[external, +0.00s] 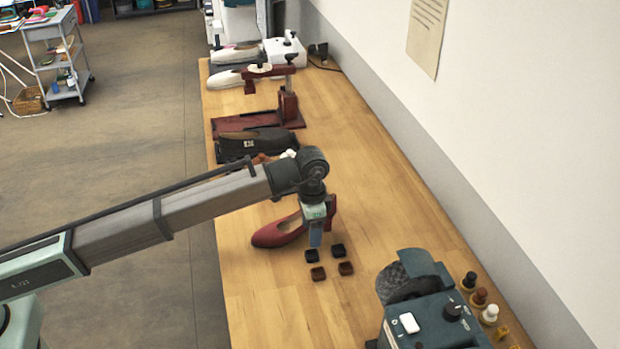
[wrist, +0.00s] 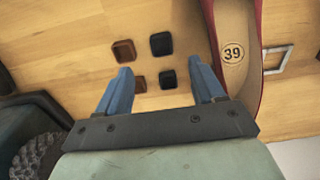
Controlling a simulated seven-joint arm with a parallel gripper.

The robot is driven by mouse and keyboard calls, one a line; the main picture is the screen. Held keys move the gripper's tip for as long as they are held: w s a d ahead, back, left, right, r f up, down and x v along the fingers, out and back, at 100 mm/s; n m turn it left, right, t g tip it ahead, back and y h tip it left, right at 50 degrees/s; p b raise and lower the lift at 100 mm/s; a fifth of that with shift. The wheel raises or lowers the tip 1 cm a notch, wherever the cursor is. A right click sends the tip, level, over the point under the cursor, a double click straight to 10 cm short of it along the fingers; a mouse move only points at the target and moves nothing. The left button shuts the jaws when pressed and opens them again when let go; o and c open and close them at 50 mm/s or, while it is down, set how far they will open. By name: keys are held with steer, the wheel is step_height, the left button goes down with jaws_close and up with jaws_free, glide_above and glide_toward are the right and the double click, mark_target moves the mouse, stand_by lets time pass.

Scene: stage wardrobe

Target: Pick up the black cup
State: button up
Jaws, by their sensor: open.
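Two small black square cups stand on the wooden bench, one at the left (external: 312,256) and one at the right (external: 338,250) in the external view. In the wrist view they are the far black cup (wrist: 161,44) and the near black cup (wrist: 168,78). I cannot tell which one the task names. My gripper (external: 316,241) points down above the bench, close to the black cups. Its blue fingers are apart and empty in the wrist view (wrist: 158,65). The near black cup shows between the fingers, with no visible contact.
Two brown cups (external: 318,273) (external: 346,268) sit beside the black ones. A red heeled shoe (external: 280,233) lies close behind my gripper. A dark machine (external: 430,310) stands front right, near several small knobbed bottles. The bench (external: 265,310) is bare at front left.

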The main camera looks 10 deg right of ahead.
mark_target(312, 257)
steer(key=shift+w+d+f, duration=0.1)
steer(key=shift+f, duration=4.25)
steer(key=shift+c, duration=0.3)
steer(key=c, duration=1.1)
